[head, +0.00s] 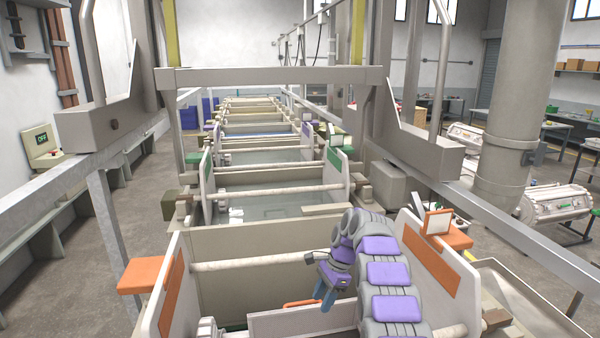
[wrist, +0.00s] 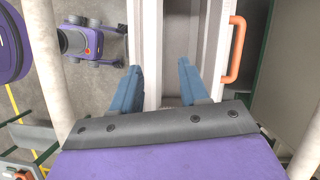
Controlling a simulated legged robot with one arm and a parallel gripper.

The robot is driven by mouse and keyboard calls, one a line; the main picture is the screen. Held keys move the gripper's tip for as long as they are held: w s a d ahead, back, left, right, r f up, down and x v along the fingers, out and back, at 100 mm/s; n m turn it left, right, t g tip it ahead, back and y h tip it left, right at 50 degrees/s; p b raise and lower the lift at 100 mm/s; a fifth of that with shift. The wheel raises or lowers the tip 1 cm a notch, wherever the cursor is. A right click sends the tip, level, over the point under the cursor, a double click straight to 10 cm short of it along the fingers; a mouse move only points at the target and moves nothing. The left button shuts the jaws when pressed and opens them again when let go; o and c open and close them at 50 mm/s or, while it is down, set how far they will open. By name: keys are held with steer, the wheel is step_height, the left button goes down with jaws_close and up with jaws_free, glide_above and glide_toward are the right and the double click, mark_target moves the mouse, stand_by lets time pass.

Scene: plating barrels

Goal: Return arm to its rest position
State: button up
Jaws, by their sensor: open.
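My gripper (head: 327,300) hangs at the end of my purple and grey arm, over the nearest tank frame in the head view. Its blue fingers point down. In the wrist view the two blue fingers (wrist: 160,78) are spread apart with nothing between them. Below them is a pale, trough-like part (wrist: 205,45) with an orange handle (wrist: 235,50) on its right side. The handle is beside the fingers, apart from them. An orange bar (head: 302,303) also shows just left of the gripper in the head view.
White side plates with orange panels (head: 430,255) flank the nearest tank, joined by pale crossbars (head: 230,265). A row of tanks (head: 262,205) runs back under a grey gantry beam (head: 270,78). A large column (head: 515,110) stands at right. Grey floor (head: 40,285) is clear at left.

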steer(key=s+d+r+n+h+b, duration=0.1)
steer(key=s+r+n+b, duration=0.25)
steer(key=s, duration=0.85)
steer(key=s+d+r+n+h+b, duration=0.1)
steer(key=s+d+r+n+b, duration=0.2)
steer(key=s, duration=0.9)
steer(key=s+d+f+n+h+b, duration=0.1)
steer(key=s+f+n+b, duration=0.1)
steer(key=s, duration=1.2)
steer(key=s+d+f+n+b, duration=0.2)
steer(key=s+f+n, duration=0.3)
steer(key=s, duration=0.9)
steer(key=shift+s+d+f+h+b, duration=0.25)
steer(key=shift+f+h+b, duration=0.25)
steer(key=shift+f, duration=0.4)
steer(key=shift+a, duration=0.25)
